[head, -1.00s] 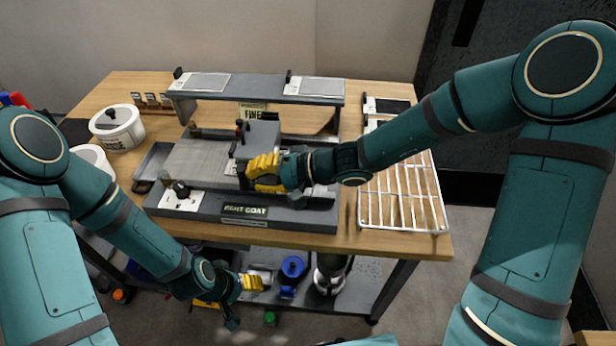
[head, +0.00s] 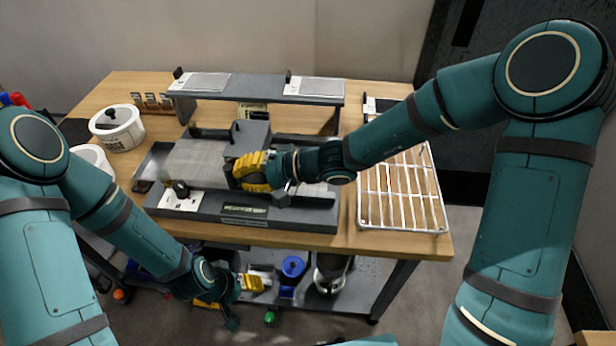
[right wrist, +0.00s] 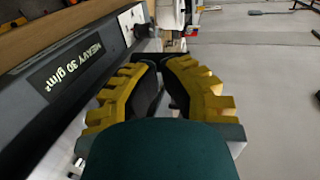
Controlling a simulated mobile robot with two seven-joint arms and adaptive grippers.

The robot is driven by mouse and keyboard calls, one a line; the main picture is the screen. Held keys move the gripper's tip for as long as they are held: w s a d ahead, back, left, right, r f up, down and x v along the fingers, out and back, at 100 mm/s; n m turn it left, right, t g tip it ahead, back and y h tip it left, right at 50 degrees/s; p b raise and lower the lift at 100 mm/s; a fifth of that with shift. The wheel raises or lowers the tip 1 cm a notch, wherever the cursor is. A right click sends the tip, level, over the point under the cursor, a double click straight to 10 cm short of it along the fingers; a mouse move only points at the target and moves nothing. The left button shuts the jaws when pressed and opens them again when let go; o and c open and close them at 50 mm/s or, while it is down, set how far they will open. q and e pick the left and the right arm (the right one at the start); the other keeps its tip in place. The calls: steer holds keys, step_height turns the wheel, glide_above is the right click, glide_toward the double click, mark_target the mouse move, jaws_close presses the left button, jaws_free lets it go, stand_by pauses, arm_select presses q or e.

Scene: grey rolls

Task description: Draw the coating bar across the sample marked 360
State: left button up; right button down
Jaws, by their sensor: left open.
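The flat coater (head: 320,218) stands on the wooden table with a grey sheet (head: 200,155) on its bed. A dark grey block (head: 252,134), seemingly the coating bar's carriage, sits across the bed at the sheet's right side. My right gripper (head: 236,170) is at the block's front end. In the right wrist view its fingers (right wrist: 162,66) close around a dark part, seemingly the bar's handle, mostly hidden. My left gripper (head: 262,283) is open and empty, below the table's front edge. I cannot read a 360 mark on any sample.
A raised shelf (head: 256,92) behind the coater carries two grey sheets. A wire rack (head: 400,195) lies at the right, and a white lidded pot (head: 117,128) stands at the left. The lower shelf (head: 365,285) holds a blue container (head: 292,268). A "HEAVY 30 g/m²" label (right wrist: 75,68) shows beside my right gripper.

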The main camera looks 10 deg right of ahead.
steer(key=shift+w+a, duration=0.1)
steer(key=shift+a, duration=0.3)
steer(key=shift+d, duration=0.2)
steer(key=shift+s+d, duration=0.3)
steer(key=shift+d, duration=0.6)
steer(key=shift+s+d, duration=0.25)
steer(key=shift+d, duration=0.6)
